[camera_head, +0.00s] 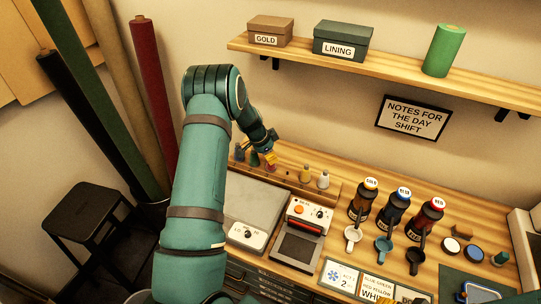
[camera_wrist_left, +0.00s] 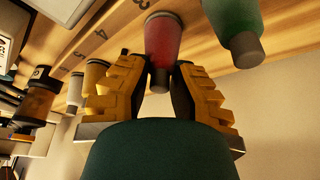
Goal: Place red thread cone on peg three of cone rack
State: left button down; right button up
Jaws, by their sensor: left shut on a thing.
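The red thread cone (camera_wrist_left: 165,42) is between the yellow fingers of my left gripper (camera_wrist_left: 160,88), which is shut on it. The wrist view looks upside down, with the cone's narrow tip toward my palm and its broad end toward the wooden cone rack (camera_wrist_left: 120,22). I cannot tell whether the cone is fully seated. My right gripper is out of view.
A green cone (camera_wrist_left: 232,28) stands close beside the held cone. A yellow cone (camera_head: 305,173) and a pale cone (camera_head: 323,180) stand farther right on the rack. A grey scale (camera_head: 250,207) and a sealing device (camera_head: 300,238) lie in front. Bottles (camera_head: 396,207) stand at right.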

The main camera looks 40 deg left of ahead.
pick_arm(q)
jog(key=shift+f, duration=0.1)
jog(key=c, duration=1)
grip_release()
jog(key=shift+o, duration=0.2)
jog(key=shift+r, duration=0.35)
jog(key=v, duration=1.1)
jog(key=shift+s+r, duration=0.15)
jog(key=shift+r, duration=0.15)
jog(key=shift+a, duration=0.1)
